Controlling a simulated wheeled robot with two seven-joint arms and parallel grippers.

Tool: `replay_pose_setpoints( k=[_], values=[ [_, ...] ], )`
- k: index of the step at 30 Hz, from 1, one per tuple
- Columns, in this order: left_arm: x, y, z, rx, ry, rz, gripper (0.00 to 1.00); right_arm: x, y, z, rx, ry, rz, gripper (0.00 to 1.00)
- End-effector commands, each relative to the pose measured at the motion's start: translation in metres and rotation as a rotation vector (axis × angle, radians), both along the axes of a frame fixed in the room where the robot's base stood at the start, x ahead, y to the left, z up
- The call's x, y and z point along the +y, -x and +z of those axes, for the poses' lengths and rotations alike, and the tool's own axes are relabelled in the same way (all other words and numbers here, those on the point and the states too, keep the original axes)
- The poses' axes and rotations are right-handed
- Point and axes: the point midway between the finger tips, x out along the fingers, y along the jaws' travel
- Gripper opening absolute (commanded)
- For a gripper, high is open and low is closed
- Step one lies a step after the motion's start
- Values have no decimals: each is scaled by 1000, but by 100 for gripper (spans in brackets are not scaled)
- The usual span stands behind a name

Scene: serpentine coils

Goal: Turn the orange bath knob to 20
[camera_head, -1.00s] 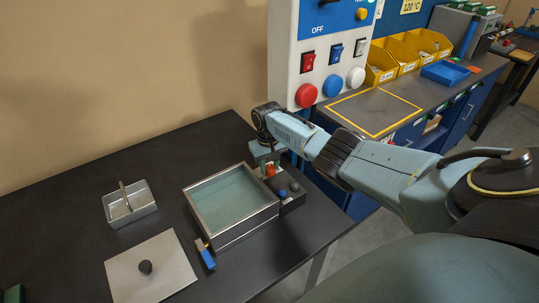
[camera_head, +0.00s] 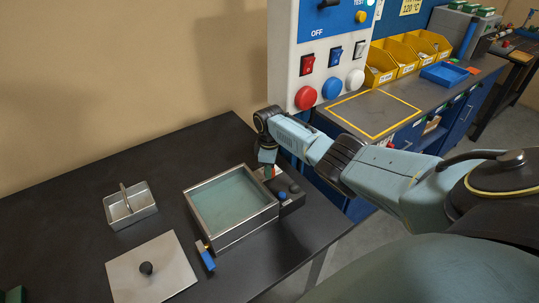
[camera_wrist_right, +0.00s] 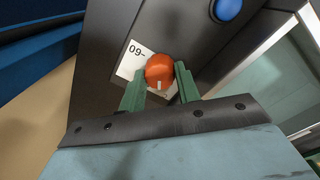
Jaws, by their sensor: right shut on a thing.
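The orange knob (camera_wrist_right: 159,70) sits on the dark control box at the side of the bath (camera_head: 231,203). It shows between the green fingers of my right gripper (camera_wrist_right: 160,83) in the right wrist view, and the gripper is shut on it. A white label (camera_wrist_right: 135,58) reading "09-" lies beside the knob, partly covered by it. A small pale mark shows on the knob's near edge. In the head view my right gripper (camera_head: 268,170) reaches down onto the box and mostly hides the knob. My left gripper is not in view.
A blue knob (camera_head: 282,196) stands on the same box. A blue-handled drain valve (camera_head: 206,257) sticks out at the bath's front. A metal basket (camera_head: 130,206) and a lid (camera_head: 152,270) lie on the table to the left. The switch panel (camera_head: 321,58) rises behind.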

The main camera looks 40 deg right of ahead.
Motion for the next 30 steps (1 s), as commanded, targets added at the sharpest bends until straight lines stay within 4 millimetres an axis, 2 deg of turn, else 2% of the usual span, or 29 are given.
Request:
replay_pose_setpoints(
  k=[21,30],
  values=[
    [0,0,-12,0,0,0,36,-1,0,0,-2,0,677,10],
    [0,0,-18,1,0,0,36,-1,0,0,-1,0,905,10]
  ],
)
